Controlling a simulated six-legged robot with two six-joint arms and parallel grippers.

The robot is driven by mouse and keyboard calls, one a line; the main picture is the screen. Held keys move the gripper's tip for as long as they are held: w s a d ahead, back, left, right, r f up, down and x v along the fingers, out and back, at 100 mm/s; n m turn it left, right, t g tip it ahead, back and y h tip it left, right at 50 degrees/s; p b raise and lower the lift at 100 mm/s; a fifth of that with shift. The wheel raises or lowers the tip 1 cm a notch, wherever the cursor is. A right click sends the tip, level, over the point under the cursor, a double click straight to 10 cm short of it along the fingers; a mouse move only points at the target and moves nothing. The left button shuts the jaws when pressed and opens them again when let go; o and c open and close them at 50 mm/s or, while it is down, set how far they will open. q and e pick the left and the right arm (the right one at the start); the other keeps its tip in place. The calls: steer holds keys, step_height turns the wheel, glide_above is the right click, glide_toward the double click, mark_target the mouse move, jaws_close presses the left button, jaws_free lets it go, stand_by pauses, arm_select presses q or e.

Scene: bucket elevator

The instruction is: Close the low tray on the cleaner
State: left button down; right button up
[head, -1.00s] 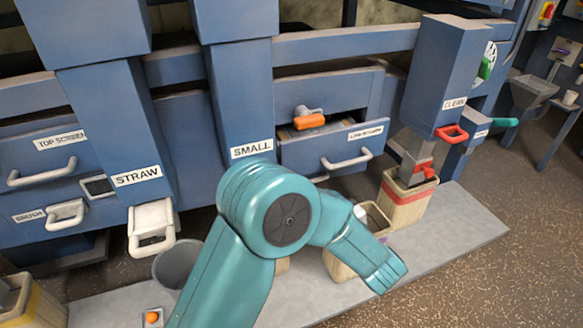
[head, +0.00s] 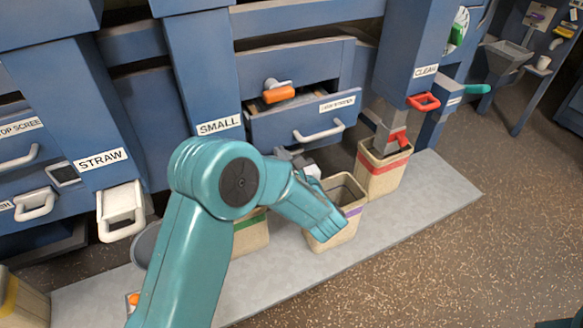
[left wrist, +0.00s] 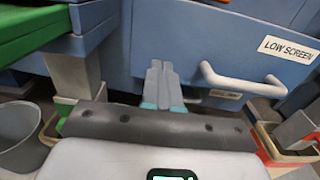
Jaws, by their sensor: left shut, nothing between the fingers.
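The low tray is a blue drawer (head: 275,128) labelled LOW SCREEN, with a pale bar handle (head: 320,132). It stands pulled out of the cleaner, with a gap visible behind its front. In the left wrist view, its front (left wrist: 190,25) fills the upper middle, with the handle (left wrist: 240,84) to the right of the fingers. My left gripper (head: 308,166) is partly hidden by its own arm, low by the drawer front. In the left wrist view its fingers (left wrist: 160,68) are shut and empty, pointing at the drawer front; contact cannot be told. My right gripper is not in view.
An orange-handled lever (head: 278,95) sits above the tray. A purple-banded bin (head: 342,222) and a red-banded bin (head: 383,170) stand below on the grey slab (head: 400,215). The STRAW spout (head: 120,208) and SMALL chute (head: 205,75) are to the left. Open floor lies right.

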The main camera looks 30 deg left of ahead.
mark_target(269, 137)
arm_select(q)
steer(key=x, duration=0.5)
stand_by(0.3)
